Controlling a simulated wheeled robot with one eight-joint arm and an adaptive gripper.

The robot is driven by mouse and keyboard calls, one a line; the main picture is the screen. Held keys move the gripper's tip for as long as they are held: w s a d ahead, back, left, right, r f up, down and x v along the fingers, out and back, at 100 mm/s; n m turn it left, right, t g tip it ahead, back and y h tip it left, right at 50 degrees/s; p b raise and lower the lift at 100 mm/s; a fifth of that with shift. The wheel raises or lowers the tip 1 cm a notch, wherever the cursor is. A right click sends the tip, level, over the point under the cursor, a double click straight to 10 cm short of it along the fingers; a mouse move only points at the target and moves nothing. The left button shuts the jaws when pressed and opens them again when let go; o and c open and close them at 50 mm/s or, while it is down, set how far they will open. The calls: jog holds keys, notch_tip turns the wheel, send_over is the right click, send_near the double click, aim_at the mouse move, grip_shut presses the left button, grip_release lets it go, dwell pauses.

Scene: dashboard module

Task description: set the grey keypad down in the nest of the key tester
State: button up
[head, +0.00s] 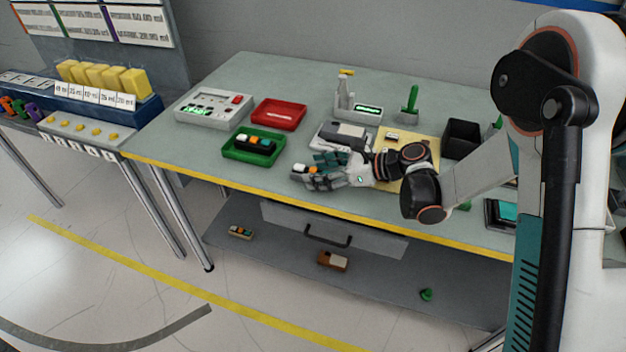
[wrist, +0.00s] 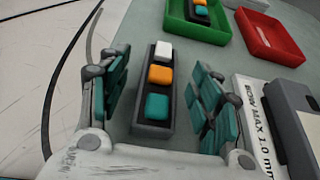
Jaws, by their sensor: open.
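A grey keypad (wrist: 159,90) with white, orange and teal keys lies between the fingers of my gripper (wrist: 160,78) in the wrist view. The fingers are open, one on each side, with gaps to it. In the head view, my gripper (head: 318,177) is low over the table's front part, and the white and orange keys of the keypad (head: 302,169) show beside it; the rest is hidden by the fingers.
A green tray (head: 228,153) holds another keypad (head: 256,143). A red tray (head: 279,113) lies behind it, and a white box with displays (head: 212,108) stands at the left. A grey-topped unit (head: 345,131) is close behind my gripper. The table's yellow front edge (head: 260,204) is near.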

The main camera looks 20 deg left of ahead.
jog(key=shift+a+f, duration=0.2)
jog(key=shift+a, duration=0.3)
jog(key=c, duration=1.2)
jog(key=shift+r, duration=0.1)
